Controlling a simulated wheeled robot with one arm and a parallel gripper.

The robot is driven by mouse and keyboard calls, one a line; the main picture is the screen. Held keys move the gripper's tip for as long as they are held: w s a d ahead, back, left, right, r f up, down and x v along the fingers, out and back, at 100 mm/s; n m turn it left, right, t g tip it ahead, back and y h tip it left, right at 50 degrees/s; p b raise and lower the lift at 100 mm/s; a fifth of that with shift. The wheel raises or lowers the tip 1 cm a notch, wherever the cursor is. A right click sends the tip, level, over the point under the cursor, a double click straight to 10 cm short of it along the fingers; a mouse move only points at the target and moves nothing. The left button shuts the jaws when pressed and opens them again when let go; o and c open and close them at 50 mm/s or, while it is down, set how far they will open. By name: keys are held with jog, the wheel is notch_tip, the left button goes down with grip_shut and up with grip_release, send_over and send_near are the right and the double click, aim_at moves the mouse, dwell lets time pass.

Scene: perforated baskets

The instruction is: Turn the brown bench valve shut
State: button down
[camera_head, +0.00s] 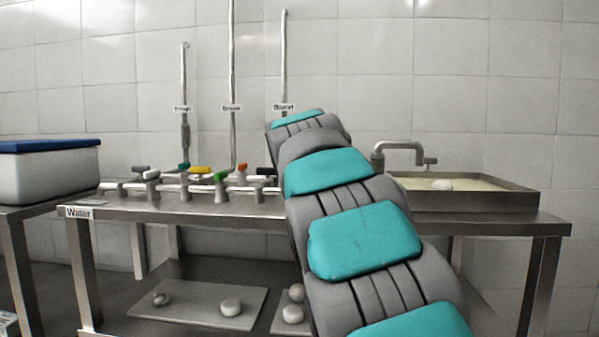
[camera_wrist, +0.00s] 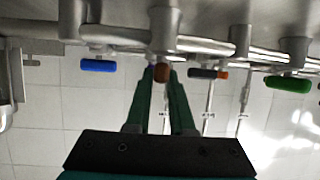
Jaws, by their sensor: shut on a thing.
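The brown valve handle (camera_wrist: 162,72) shows in the wrist view as a small rounded end beneath a thick metal valve body. My gripper (camera_wrist: 161,78) has its two long green fingers on either side of this handle, shut on it. The handle is seen nearly end-on, so its angle to the pipe cannot be told. In the head view my teal and grey arm reaches over the bench and hides both my gripper and the brown valve.
In the wrist view a blue handle (camera_wrist: 98,65) lies left, a black handle (camera_wrist: 203,73) and a green handle (camera_wrist: 288,84) right. The head view shows more valves, including a yellow handle (camera_head: 199,170), on the metal bench (camera_head: 180,207). A sink basin (camera_head: 470,198) stands right.

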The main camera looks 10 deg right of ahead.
jog(key=shift+a+m+h, duration=0.1)
jog(key=shift+m+h, duration=0.4)
jog(key=shift+h, duration=0.1)
jog(key=c, duration=0.8)
grip_release()
jog(key=shift+s, duration=0.1)
jog(key=shift+g, duration=0.3)
jog(key=v, duration=0.7)
jog(key=shift+s+a+r, duration=0.1)
jog(key=shift+s+a, duration=0.15)
jog(key=shift+s, duration=0.05)
